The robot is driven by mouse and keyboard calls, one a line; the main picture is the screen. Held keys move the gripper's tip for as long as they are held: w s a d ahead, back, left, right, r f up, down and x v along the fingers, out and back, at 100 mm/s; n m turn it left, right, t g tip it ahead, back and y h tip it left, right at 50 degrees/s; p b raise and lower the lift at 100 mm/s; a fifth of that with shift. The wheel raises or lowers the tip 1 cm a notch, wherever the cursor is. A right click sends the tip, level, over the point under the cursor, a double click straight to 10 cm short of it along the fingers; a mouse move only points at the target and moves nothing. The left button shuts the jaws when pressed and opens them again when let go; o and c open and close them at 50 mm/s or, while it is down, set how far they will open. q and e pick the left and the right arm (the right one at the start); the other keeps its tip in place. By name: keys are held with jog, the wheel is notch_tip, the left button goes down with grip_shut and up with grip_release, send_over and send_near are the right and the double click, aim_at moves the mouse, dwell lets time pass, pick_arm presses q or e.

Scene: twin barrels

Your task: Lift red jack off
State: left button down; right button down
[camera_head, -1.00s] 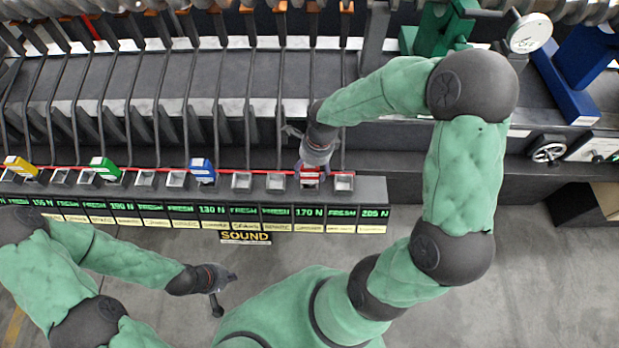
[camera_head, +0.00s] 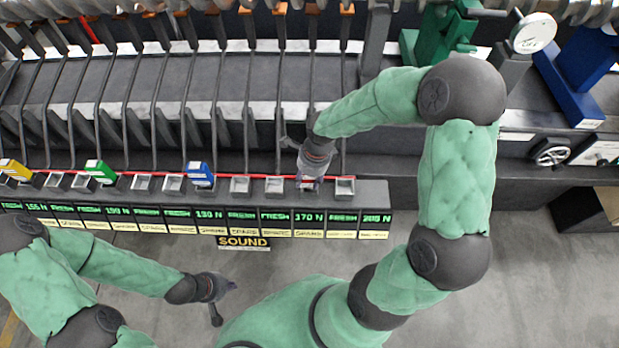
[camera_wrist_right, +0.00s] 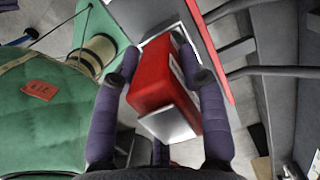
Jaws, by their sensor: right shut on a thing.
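The red jack (camera_wrist_right: 158,80) is a red block with a pale lower face, between the fingers of my right gripper in the right wrist view. The right gripper (camera_wrist_right: 155,95) is shut on it. In the head view the right gripper (camera_head: 309,180) is over the row of small sockets, just left of the last socket, and hides nearly all of the jack. I cannot tell whether the jack is clear of its socket. My left gripper (camera_head: 226,298) is open and empty above the floor, lower left of the centre.
A blue jack (camera_head: 200,174), a green jack (camera_head: 100,171) and a yellow jack (camera_head: 15,169) stand along the socket row (camera_head: 240,185). A thin red rail runs behind it, with several dark rods beyond. A green display strip (camera_head: 164,216) fronts the row. A handwheel (camera_head: 552,151) is at right.

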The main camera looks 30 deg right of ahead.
jog(key=shift+r, duration=0.65)
dwell(0.6)
jog(key=shift+r+p, duration=0.1)
jog(key=shift+p, duration=0.25)
jog(key=shift+r+p, duration=3.6)
jog(key=shift+r, duration=1.75)
